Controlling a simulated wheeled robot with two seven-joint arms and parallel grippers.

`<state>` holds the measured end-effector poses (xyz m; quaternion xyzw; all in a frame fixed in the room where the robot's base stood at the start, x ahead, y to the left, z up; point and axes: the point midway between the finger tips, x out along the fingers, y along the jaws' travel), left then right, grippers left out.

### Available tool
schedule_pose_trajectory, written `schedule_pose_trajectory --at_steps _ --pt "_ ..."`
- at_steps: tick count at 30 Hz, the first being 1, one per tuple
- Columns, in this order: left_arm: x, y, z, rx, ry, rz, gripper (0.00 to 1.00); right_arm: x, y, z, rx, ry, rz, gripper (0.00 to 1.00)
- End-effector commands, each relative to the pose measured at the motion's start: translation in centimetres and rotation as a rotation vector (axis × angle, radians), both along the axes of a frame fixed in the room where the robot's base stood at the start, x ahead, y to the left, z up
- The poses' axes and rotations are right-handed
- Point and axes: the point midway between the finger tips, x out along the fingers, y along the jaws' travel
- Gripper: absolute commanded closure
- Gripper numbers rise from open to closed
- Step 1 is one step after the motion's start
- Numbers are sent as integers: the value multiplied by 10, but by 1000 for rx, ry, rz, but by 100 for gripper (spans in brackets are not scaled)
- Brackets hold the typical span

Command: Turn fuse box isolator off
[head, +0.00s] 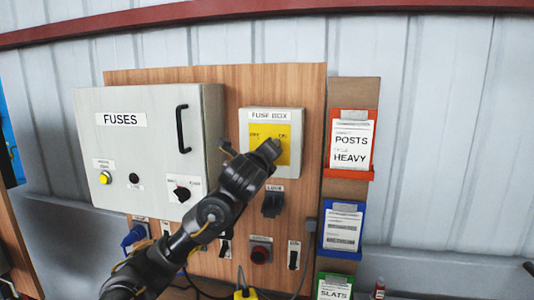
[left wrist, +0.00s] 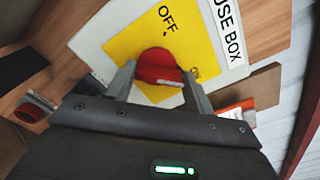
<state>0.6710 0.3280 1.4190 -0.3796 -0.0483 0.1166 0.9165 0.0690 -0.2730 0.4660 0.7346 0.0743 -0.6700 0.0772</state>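The fuse box isolator (head: 258,116) is a pale box with a yellow plate (head: 257,133) marked OFF at left and ON at right, mounted on a wooden board. Its red rotary knob (left wrist: 160,68) shows in the left wrist view but is hidden behind my gripper in the head view. My left gripper (head: 268,150) reaches up from below to the yellow plate. In the left wrist view, its two fingers (left wrist: 160,80) flank the knob on both sides, and the knob fills the gap between them. My right gripper is not in view.
A grey FUSES cabinet (head: 140,150) with a black handle stands out left of the isolator. Below it are a lock switch (head: 272,204), a red button (head: 261,250) and cables. Red (head: 347,174), blue (head: 342,252) and green card holders are at the right.

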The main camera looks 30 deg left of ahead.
Motion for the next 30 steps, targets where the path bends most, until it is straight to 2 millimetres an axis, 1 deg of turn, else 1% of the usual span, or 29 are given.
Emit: schedule_pose_trajectory --at_steps 2,3,8,14,20,30 --pt "0 -3 3 6 -2 2 70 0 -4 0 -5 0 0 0" --pt "0 -3 0 0 1 -1 70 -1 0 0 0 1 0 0" --pt "0 -1 0 -15 -4 -1 70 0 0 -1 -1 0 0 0" --pt "0 0 -1 -92 -24 0 70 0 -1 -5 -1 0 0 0" --pt "0 1 -2 -240 -61 1 70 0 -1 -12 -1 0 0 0" --pt "-1 3 -3 -552 -143 1 70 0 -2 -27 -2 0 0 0"
